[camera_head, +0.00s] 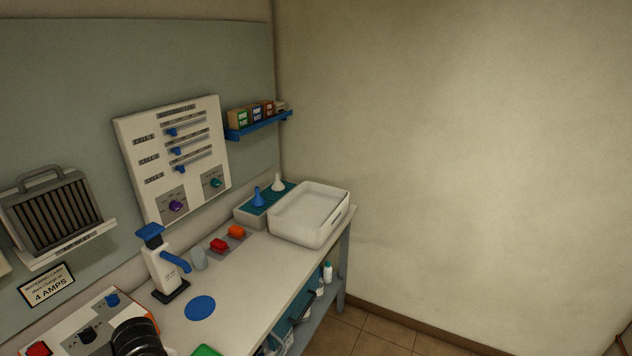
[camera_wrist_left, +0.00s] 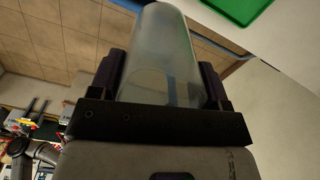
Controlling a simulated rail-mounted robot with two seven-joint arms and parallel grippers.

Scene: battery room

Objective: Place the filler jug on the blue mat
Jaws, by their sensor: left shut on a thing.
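In the left wrist view my left gripper (camera_wrist_left: 160,85) is shut on a pale, see-through cylinder, which I take to be the filler jug (camera_wrist_left: 160,45). Its sides lie between the two dark fingers; its lower end is hidden by the gripper body. The head view does not clearly show the held jug. The round blue mat (camera_head: 200,308) lies flat and bare on the bench (camera_head: 262,279) in the head view. My right gripper is in neither view.
Red (camera_head: 218,244) and orange (camera_head: 236,231) pieces, and a white basin (camera_head: 312,214), are further right. A green tray (camera_head: 206,351) lies near the front edge.

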